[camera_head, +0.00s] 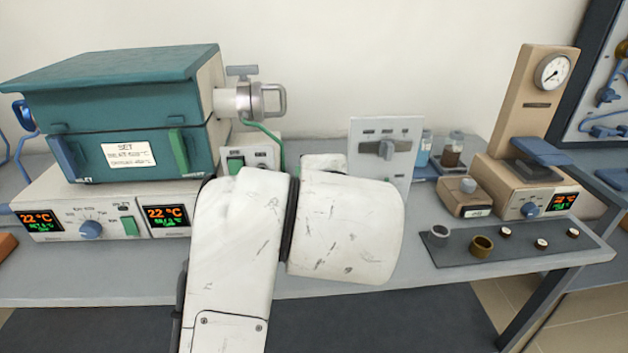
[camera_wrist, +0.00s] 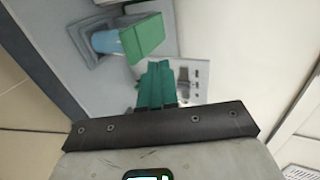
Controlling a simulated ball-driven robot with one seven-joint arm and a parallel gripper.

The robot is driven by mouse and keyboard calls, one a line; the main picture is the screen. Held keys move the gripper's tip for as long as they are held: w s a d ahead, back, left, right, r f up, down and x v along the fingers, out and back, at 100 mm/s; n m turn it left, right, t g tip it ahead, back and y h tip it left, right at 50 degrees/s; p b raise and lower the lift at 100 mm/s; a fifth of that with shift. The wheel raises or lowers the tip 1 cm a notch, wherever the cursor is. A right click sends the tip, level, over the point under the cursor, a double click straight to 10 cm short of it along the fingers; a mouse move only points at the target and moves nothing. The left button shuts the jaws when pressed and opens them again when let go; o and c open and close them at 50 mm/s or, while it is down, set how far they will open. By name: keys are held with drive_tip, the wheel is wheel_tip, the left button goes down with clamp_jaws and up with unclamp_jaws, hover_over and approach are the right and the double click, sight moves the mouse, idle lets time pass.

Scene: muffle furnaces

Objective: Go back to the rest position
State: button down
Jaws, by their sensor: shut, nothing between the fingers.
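My gripper (camera_wrist: 160,68) shows in the wrist view as two teal fingers pressed together, with nothing between them. It stands clear in front of a pale control panel (camera_wrist: 200,75). In the head view my white arm crosses the middle of the bench and my gripper is hidden. The teal muffle furnace (camera_head: 130,110) sits at the left on a controller (camera_head: 95,228), whose displays read 22 °C. The furnace looks shut.
A pale switch panel (camera_head: 395,145) stands behind my arm. To its right are small jars (camera_head: 452,150), a tan press with a gauge (camera_head: 545,90) and a dark tray (camera_head: 455,257) with small crucibles and pieces. In the wrist view a blue container with a green top (camera_wrist: 142,38) stands nearby.

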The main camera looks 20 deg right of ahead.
drive_tip(key=shift+v, duration=0.85)
